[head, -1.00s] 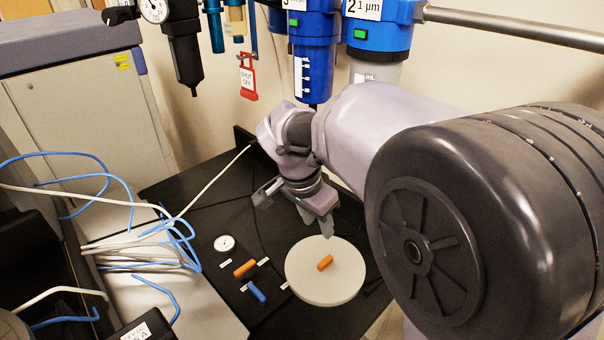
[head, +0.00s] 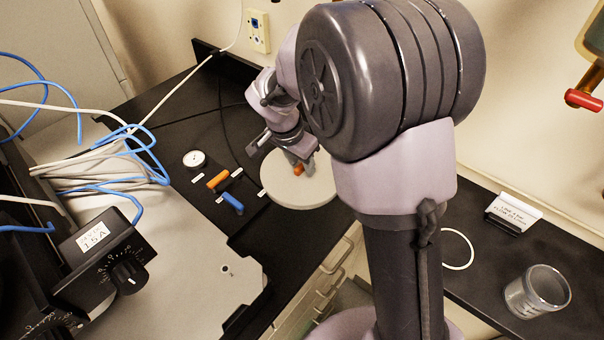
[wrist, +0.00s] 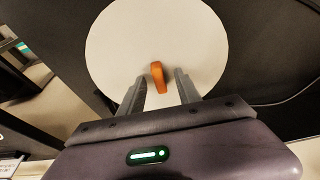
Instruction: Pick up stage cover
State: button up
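The stage cover appears to be the pale round disc (head: 320,190) with a small orange handle (head: 298,171) on its middle; it lies flat on the black bench. In the wrist view the disc (wrist: 120,45) is seen from above and the orange handle (wrist: 157,78) stands near the fingertips. My gripper (wrist: 160,80) is open, one finger on each side of the handle with gaps showing; nothing is held. In the head view my gripper (head: 298,164) is at the handle and partly covers it. Exact fingertip height is unclear.
Left of the disc are another orange handle (head: 218,179), a blue handle (head: 232,202) and a small round dial (head: 194,159). Blue and white cables (head: 110,155) lie further left. A glass jar (head: 538,291) stands on the right bench.

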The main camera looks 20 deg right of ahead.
aim_at(301, 165)
jog(key=shift+r, duration=0.15)
grip_shut()
jog(key=shift+r, duration=0.1)
notch_tip(301, 165, up, 10)
jog(key=p, duration=0.4)
jog(key=c, duration=0.7)
grip_release()
grip_shut()
